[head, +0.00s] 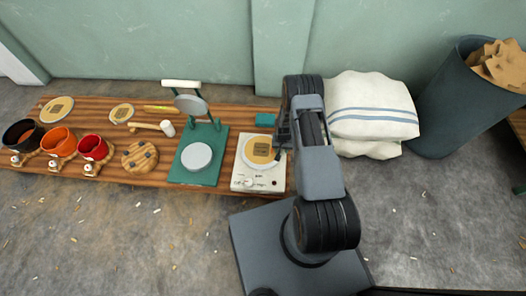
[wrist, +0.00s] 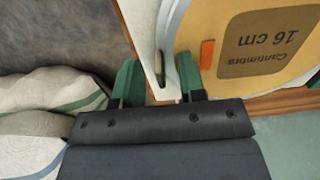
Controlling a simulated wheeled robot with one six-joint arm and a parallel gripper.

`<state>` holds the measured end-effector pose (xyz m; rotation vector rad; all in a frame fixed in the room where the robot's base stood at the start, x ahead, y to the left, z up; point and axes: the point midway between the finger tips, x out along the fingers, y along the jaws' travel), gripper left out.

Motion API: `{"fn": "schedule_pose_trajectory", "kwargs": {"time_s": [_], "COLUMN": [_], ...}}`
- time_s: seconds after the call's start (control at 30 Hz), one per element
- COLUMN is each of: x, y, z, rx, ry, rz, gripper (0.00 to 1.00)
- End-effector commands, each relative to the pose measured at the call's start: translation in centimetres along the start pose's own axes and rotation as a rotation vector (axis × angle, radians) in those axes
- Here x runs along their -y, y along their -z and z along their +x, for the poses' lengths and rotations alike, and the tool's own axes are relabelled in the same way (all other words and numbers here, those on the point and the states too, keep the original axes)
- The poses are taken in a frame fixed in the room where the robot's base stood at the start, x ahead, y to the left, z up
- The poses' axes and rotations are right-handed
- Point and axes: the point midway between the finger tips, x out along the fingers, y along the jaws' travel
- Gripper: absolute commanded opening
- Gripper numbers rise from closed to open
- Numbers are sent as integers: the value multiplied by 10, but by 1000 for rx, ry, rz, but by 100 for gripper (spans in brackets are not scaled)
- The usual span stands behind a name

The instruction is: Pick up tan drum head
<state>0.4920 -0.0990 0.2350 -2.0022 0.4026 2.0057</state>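The tan drum head (head: 259,150) lies on the round plate of a white appliance (head: 245,182) near the bench's right end. In the wrist view the tan drum head (wrist: 225,15) fills the upper right, with a dark label reading "Cantimbra 16 cm" and an orange mark. My gripper (wrist: 158,82) is open, its green fingers apart at the drum head's edge. The right finger overlaps the pale rim in view; I cannot tell whether it touches. The white appliance edge shows between the fingers. In the head view my arm hides most of the gripper.
White sacks (head: 370,110) and a dark bin (head: 462,100) stand to the right.

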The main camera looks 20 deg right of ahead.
Motion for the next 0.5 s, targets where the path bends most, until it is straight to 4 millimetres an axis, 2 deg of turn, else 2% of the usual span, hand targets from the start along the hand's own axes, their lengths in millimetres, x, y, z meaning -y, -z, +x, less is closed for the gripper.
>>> {"fn": "schedule_pose_trajectory", "kwargs": {"time_s": [0.2,0.5], "x": [0,0], "y": [1,1], "z": [0,0], "rx": [-2,-2], "ry": [0,0], "rz": [0,0], "gripper": [36,8]}}
